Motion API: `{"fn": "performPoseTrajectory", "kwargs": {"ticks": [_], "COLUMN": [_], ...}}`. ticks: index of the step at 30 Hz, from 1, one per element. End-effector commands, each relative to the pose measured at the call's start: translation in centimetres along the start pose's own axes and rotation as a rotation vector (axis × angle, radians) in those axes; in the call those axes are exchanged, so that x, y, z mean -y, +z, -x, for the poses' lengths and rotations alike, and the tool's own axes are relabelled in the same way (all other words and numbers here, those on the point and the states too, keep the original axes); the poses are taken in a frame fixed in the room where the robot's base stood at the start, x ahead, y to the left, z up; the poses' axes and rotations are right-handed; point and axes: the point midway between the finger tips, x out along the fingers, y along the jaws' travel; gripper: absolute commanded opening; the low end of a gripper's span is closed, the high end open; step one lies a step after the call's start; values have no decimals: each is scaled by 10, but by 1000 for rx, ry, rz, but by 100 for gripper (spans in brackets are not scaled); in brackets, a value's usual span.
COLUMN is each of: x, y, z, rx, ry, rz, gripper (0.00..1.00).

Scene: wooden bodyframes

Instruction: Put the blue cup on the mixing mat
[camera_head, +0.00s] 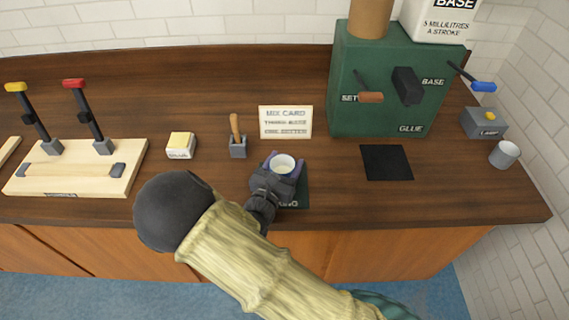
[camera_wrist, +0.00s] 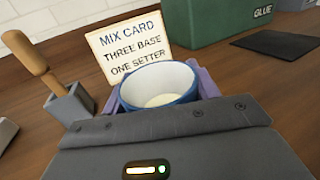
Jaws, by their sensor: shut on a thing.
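The blue cup (camera_head: 283,164) is upright between the jaws of my gripper (camera_head: 277,172). In the wrist view the cup (camera_wrist: 158,88) shows a blue rim, a white inside and something pale at the bottom. My gripper is shut on it, one purple finger on each side. The dark mixing mat (camera_head: 301,192) lies under and around my gripper. Its lettering is partly covered, with only "NG" readable. My gripper hides the cup's base, so I cannot tell whether it touches the mat.
A mix card (camera_head: 286,122) stands just behind the cup. A holder with a wooden-handled tool (camera_head: 238,146) is to the left. The green glue machine (camera_head: 385,80), a black mat (camera_head: 387,162) and a grey cup (camera_head: 505,155) are to the right. The counter's front edge is close.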

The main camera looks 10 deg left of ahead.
Motion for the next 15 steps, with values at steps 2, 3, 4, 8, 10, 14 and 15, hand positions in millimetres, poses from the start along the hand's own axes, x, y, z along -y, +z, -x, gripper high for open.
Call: {"fn": "performPoseTrajectory", "kwargs": {"ticks": [2, 3, 4, 8, 10, 14, 15], "x": [0, 0, 0, 0, 0, 3, 4], "y": [-4, -5, -5, -5, -6, -9, -9], "z": [0, 0, 0, 0, 0, -2, -3], "rx": [1, 1, 1, 1, 1, 1, 0], "ry": [-1, -1, -1, 0, 0, -6, -9], "rz": [1, 0, 0, -1, -1, -1, -1], "gripper": [28, 28, 28, 28, 28, 28, 63]}}
